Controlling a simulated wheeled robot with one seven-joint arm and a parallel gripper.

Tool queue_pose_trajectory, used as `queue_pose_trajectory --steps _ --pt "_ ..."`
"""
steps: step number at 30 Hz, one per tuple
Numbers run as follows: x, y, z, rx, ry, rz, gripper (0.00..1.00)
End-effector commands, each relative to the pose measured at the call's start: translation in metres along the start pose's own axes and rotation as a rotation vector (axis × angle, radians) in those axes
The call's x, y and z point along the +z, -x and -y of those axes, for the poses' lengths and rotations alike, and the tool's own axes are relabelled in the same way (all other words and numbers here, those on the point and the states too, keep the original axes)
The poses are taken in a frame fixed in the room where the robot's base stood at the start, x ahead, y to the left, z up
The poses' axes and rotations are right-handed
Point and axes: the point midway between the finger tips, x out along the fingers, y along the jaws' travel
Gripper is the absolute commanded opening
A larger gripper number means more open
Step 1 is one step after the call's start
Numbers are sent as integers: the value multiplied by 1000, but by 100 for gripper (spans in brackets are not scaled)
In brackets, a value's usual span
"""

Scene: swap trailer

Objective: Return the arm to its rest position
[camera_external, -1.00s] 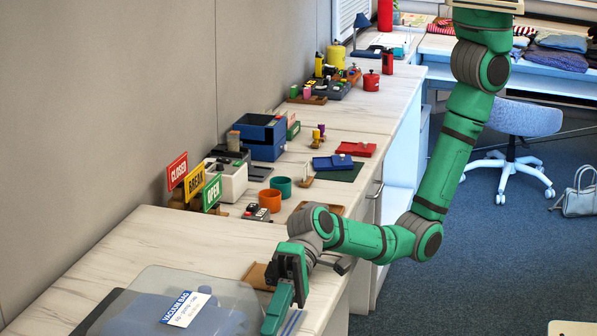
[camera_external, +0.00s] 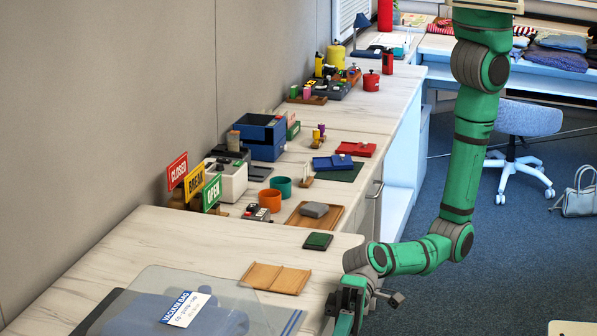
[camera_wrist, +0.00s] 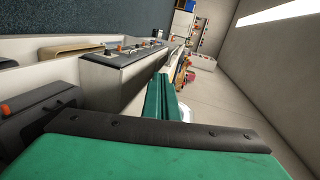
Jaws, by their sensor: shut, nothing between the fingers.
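My green arm hangs down at the right of the external view, with its elbow bent towards the counter. My gripper (camera_external: 345,322) is low at the bottom edge, by the counter's front edge, and its tips are partly cut off by the frame. In the wrist view the green fingers (camera_wrist: 160,97) lie together, shut, with nothing held. The gripper is apart from the objects on the counter.
A vacuum bag (camera_external: 240,308) lies on the near counter, beside a wooden tray (camera_external: 275,278). Open floor (camera_external: 480,270) is at right.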

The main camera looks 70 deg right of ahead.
Motion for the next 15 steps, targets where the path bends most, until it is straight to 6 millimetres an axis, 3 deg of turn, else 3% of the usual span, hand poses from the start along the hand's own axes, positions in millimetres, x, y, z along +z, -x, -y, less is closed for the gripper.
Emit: queue_pose_trajectory --steps 1,6,15 --pt "4 11 -19 10 10 -20 0" --pt "18 49 -68 33 74 -95 0" --pt "55 128 -136 99 204 -228 0"
